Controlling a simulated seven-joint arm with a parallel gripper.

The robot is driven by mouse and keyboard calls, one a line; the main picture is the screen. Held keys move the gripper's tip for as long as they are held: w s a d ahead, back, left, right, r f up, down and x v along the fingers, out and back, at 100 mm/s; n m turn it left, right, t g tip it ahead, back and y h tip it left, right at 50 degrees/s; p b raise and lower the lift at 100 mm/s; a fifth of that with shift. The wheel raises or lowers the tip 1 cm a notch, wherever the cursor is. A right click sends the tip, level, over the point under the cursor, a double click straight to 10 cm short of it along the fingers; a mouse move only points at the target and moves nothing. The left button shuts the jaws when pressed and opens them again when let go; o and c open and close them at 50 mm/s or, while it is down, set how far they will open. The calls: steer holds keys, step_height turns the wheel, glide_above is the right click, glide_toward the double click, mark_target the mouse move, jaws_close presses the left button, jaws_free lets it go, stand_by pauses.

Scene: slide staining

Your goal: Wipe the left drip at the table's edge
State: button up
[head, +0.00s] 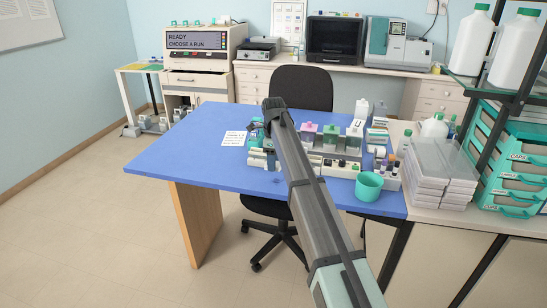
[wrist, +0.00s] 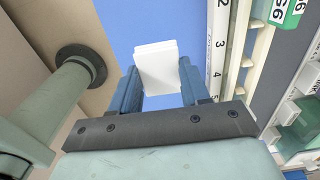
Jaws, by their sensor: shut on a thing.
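In the wrist view my gripper (wrist: 157,78) is shut on a white block-like pad (wrist: 156,62), held between its two blue fingers. The blue table top (wrist: 118,22) lies under and beyond the pad. I cannot tell whether the pad touches the table. In the head view my arm crosses the middle of the blue table (head: 165,150), and the gripper and pad cannot be made out. A small dark mark (head: 276,181) shows near the table's front edge, left of my arm; I cannot tell whether it is the left drip. No drip is clear in the wrist view.
A numbered white strip (wrist: 217,55) and rack lie close to the right of my gripper. A staining rack with bottles (head: 335,150) and a teal cup (head: 368,186) stand right of my arm. A paper sheet (head: 233,138) lies left. The table's left part is clear.

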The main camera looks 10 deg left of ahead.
mark_target(273, 180)
steer(key=shift+f, duration=1.95)
step_height(273, 180, down, 2)
steer(key=shift+f, duration=0.1)
steer(key=shift+d, duration=0.95)
steer(key=shift+c, duration=0.9)
steer(key=shift+d, duration=1.1)
steer(key=shift+a, duration=1.85)
steer(key=shift+a+r, duration=0.25)
steer(key=shift+r, duration=3.95)
steer(key=shift+d, duration=0.1)
